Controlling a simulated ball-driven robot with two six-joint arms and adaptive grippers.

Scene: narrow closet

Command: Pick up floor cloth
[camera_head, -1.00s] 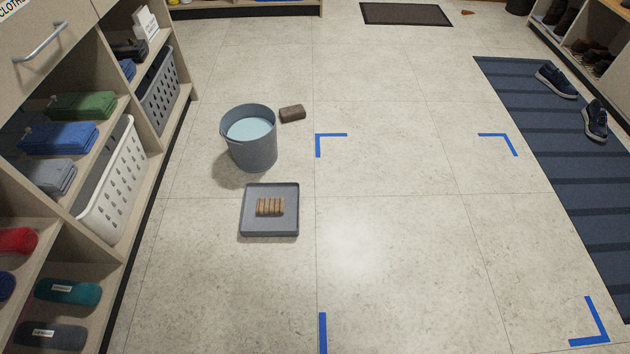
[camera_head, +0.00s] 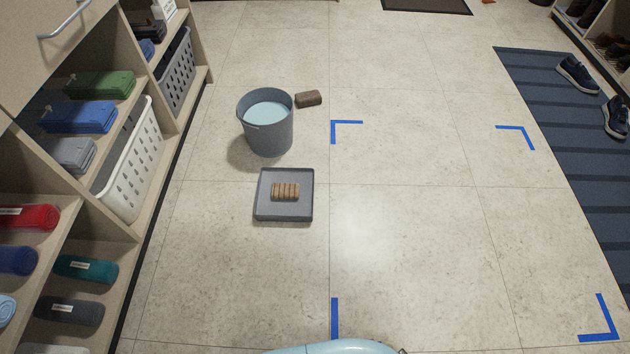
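Folded cloths lie on the left shelf unit: a green stack (camera_head: 101,84), a blue stack (camera_head: 78,116) and a grey stack (camera_head: 68,153). I cannot tell whether one of them is the floor cloth. No cloth lies spread on the open floor. A grey bucket (camera_head: 268,136) of pale blue water stands on the floor. Below it in the picture is a grey tray (camera_head: 284,211) with a ribbed brown item (camera_head: 285,191) on it. Neither of my grippers is in view.
A brown block (camera_head: 308,99) lies beside the bucket. Blue corner marks (camera_head: 344,124) frame a clear floor area in the middle. A striped blue mat (camera_head: 565,150) with dark shoes (camera_head: 577,75) lies on the right. Baskets and rolled cloths fill the left shelves.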

